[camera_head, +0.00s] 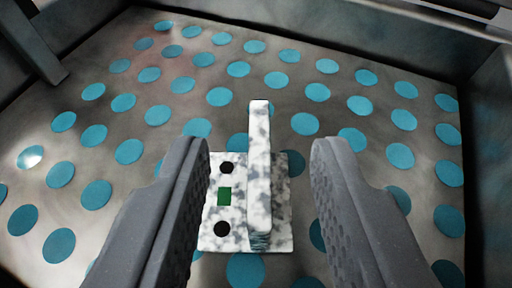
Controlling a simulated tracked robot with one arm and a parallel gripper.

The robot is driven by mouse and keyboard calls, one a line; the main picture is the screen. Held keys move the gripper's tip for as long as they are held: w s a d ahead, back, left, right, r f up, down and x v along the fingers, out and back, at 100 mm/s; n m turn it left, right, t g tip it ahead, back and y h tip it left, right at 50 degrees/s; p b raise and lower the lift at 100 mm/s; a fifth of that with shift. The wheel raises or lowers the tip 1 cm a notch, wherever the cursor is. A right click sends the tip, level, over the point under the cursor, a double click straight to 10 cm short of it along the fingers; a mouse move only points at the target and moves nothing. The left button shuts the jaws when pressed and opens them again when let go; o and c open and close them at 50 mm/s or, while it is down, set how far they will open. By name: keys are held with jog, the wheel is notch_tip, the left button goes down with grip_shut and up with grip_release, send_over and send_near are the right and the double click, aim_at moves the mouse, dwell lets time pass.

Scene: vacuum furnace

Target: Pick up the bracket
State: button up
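The bracket (260,165) is white with grey mottling. It has a flat base plate with two dark round holes and a green rectangle, and an upright wall that rises toward the camera. It rests on the metal floor in the middle of the view. My gripper (260,150) is open, with one grey finger to the left of the bracket's upright wall and one to the right. A gap shows on both sides of the wall, so neither finger appears to touch it. The left finger covers part of the base plate's left edge.
The metal floor (205,105) carries rows of teal round spots or holes. Dark metal walls (300,45) enclose it at the back and right. A grey bar (32,45) slants in at the upper left. The floor around the bracket is clear.

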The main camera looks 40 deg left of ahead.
jog(key=shift+c, duration=0.3)
grip_shut()
